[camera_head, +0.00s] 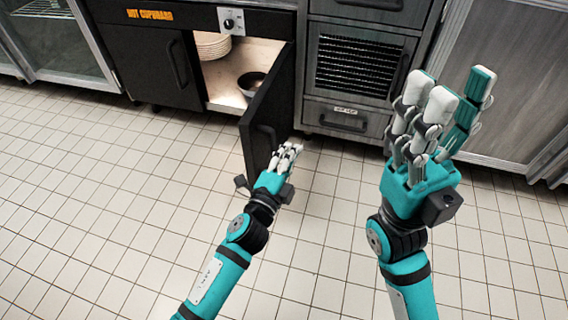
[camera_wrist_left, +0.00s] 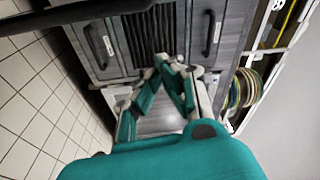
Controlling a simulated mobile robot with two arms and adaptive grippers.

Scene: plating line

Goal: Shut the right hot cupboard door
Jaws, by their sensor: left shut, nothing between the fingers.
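The right hot cupboard door (camera_head: 270,108) is black and stands swung wide open towards me, with its hinge side at the right of the opening. A dark handle shows near its free edge. My left gripper (camera_head: 290,150) is shut and empty, close to the lower free end of the door, at its right side. I cannot tell whether it touches the door. In the left wrist view its fingers (camera_wrist_left: 172,65) point at grey drawer fronts. My right gripper (camera_head: 450,88) is open and empty, raised at the right, well apart from the door.
Inside the hot cupboard (camera_head: 226,104) are stacked plates (camera_head: 212,46) and a dark bowl (camera_head: 251,82). The left cupboard door (camera_head: 150,66) is closed. Grey drawers (camera_head: 345,116) stand right of the opening. The tiled floor (camera_head: 110,200) is clear.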

